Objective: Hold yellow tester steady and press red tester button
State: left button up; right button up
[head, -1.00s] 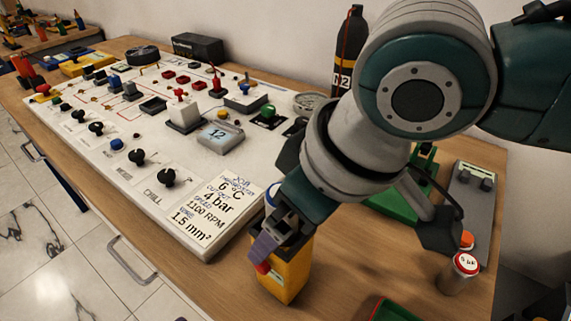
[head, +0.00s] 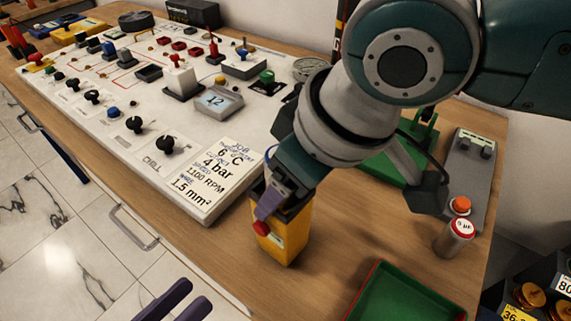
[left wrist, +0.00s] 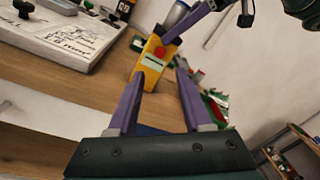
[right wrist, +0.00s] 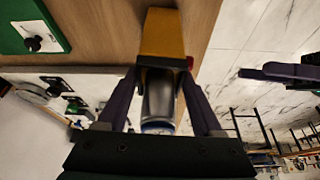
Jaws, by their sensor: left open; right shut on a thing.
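The yellow tester (head: 284,240) stands upright on the wooden table, in front of the panel's near corner. Its red button (head: 262,229) is on the side facing left. My right gripper (head: 268,205) is shut on the tester's upper part; in the right wrist view a grey cylinder (right wrist: 160,95) shows between its fingers, above the yellow body (right wrist: 163,35). My left gripper (head: 199,291) is open and empty, low at the table's front edge, apart from the tester. In the left wrist view the red button (left wrist: 160,52) lies ahead, between and beyond its fingertips.
A white panel (head: 130,100) with knobs and a job card (head: 215,175) fills the table's left. A green tray (head: 405,295) lies right of the tester, and a capacitor can (head: 454,240) stands near the right edge. My right arm covers the back right.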

grip_shut()
pick_arm(q)
grip_shut()
dwell(1.5)
